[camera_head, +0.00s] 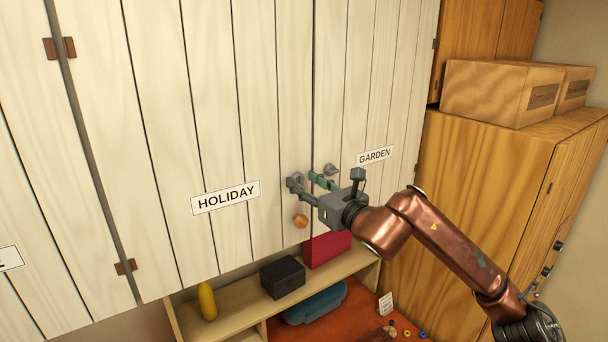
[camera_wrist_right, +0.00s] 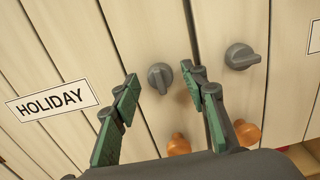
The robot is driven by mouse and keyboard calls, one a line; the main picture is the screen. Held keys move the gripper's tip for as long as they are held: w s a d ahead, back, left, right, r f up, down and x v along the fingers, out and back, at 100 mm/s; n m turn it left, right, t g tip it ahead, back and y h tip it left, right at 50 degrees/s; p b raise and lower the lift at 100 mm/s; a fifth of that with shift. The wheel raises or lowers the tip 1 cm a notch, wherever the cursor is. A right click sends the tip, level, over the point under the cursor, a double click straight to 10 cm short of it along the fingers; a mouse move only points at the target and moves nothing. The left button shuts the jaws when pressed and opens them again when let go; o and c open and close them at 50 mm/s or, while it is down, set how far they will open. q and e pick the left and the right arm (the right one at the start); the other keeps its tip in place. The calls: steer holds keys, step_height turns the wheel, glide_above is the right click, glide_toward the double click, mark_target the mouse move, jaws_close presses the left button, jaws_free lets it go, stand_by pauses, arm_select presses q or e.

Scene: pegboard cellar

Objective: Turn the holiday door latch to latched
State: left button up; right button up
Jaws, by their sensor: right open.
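The holiday door (camera_head: 165,110) is a white plank door with a HOLIDAY label (camera_head: 226,197), also readable in the wrist view (camera_wrist_right: 52,101). Its latch (camera_wrist_right: 160,78) is a grey round knob with a raised tab, near the door's right edge; the tab looks roughly upright in the wrist view. In the head view the gripper largely hides this latch. My right gripper (camera_head: 306,181) is open, its green-padded fingers (camera_wrist_right: 160,90) on either side of the latch. I cannot tell whether they touch it. My left gripper is not in view.
The garden door's grey latch (camera_wrist_right: 242,56) is close to the right finger, its tab nearly level. Wooden knobs (camera_wrist_right: 178,145) (camera_wrist_right: 247,132) sit below both latches. A shelf below holds a black box (camera_head: 283,277) and a yellow bottle (camera_head: 207,301). A wooden cabinet (camera_head: 470,190) stands right.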

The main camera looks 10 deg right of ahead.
steer(key=shift+w+a, duration=0.15)
steer(key=shift+w, duration=0.25)
steer(key=shift+c, duration=0.3)
